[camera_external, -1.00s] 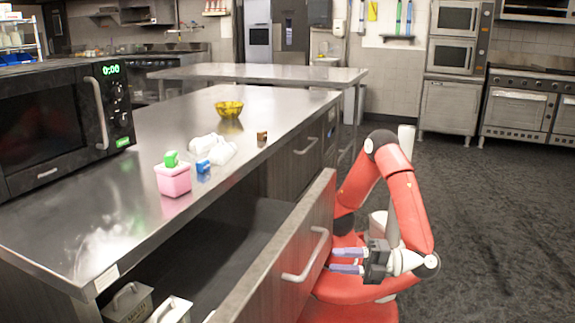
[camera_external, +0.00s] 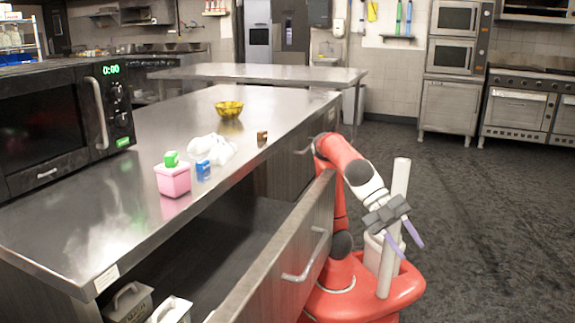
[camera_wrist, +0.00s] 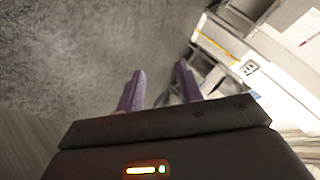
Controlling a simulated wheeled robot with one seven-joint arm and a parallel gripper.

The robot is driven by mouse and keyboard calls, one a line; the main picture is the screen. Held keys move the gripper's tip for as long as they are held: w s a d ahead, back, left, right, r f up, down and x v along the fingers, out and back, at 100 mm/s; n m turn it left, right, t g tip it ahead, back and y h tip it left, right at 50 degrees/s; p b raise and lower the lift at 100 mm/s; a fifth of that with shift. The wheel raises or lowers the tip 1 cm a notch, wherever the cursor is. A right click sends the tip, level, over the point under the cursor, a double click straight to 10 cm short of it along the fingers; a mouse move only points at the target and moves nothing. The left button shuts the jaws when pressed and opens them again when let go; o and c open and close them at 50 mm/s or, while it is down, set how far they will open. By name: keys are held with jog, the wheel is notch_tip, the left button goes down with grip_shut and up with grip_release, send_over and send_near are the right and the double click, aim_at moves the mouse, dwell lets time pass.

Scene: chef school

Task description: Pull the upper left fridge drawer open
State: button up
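The fridge drawer (camera_external: 265,290) under the steel counter stands pulled far out, its front panel away from the counter. A curved metal handle (camera_external: 308,262) is on its outer face. My gripper (camera_external: 411,239) is to the right of the drawer and above my red base, clear of the handle. Its two purple fingers are apart with nothing between them. In the wrist view the fingers (camera_wrist: 158,88) also stand apart over grey floor.
Metal containers (camera_external: 128,303) sit inside the drawer. Dark floor (camera_external: 480,220) to the right is free.

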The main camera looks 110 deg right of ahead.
jog(key=w+d+r+m+t+y, duration=0.3)
jog(key=w+r+m, duration=0.2)
jog(key=w+r, duration=0.15)
jog(key=w+d+r+m+t+y, duration=0.2)
jog(key=w+r+m+t, duration=0.1)
jog(key=w+r+m, duration=0.3)
jog(key=n+h+p, duration=1)
jog(key=h+p, duration=0.3)
jog(key=h, duration=0.1)
send_near(317, 251)
jog(key=shift+t, duration=0.4)
jog(key=x, duration=0.5)
jog(key=b+x, duration=0.1)
jog(key=x, duration=0.2)
jog(key=shift+s+f, duration=0.2)
jog(key=shift+s, duration=0.2)
grip_shut()
